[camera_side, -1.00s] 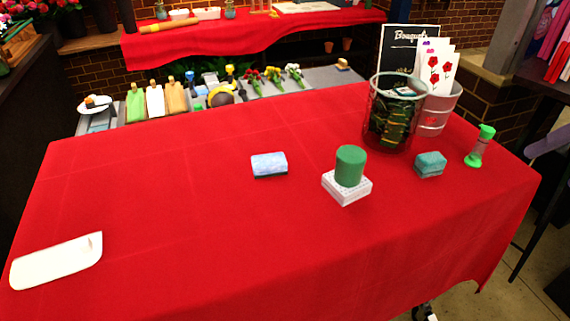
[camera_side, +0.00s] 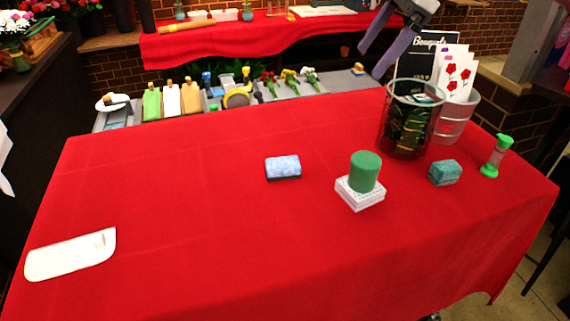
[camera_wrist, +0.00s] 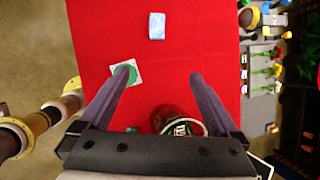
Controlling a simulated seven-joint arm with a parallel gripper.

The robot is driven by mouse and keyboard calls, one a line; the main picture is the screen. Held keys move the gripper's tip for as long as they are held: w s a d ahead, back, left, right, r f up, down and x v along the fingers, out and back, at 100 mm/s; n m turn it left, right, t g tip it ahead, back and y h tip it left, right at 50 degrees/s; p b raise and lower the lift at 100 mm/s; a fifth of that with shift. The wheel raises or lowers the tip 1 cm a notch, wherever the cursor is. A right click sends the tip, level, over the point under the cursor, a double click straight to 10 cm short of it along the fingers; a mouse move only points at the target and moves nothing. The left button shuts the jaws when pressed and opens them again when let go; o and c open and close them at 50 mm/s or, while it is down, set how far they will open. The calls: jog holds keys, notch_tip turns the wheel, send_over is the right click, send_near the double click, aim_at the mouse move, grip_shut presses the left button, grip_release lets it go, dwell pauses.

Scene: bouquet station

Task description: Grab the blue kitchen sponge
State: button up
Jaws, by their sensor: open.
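The blue sponge (camera_side: 283,167) lies flat on the red tablecloth near the middle of the table, light blue on top with a dark underside. In the wrist view the blue sponge (camera_wrist: 157,26) shows at the top centre, beyond my fingertips. My gripper (camera_side: 377,50) is high above the back right of the table, above and to the left of the glass vase in the side view. In the wrist view my gripper (camera_wrist: 160,75) has its two fingers wide apart with nothing between them. A second, teal sponge (camera_side: 444,172) lies to the right.
A green foam cylinder (camera_side: 365,171) stands on a white block (camera_side: 359,196) between the sponges. A white board (camera_side: 70,256) lies at left. Cloth around the blue sponge is clear.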

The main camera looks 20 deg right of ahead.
jog(key=g, duration=0.1)
send_near(298, 160)
jog(key=shift+g, duration=0.7)
jog(key=f, duration=0.1)
jog(key=w+a+f, duration=0.1)
jog(key=f, duration=0.1)
jog(key=shift+w+a+f, duration=0.15)
jog(key=shift+f, duration=0.25)
jog(key=shift+a+x, duration=0.2)
jog(key=shift+x, duration=2.7)
jog(key=shift+r, duration=0.15)
jog(key=c, duration=1.4)
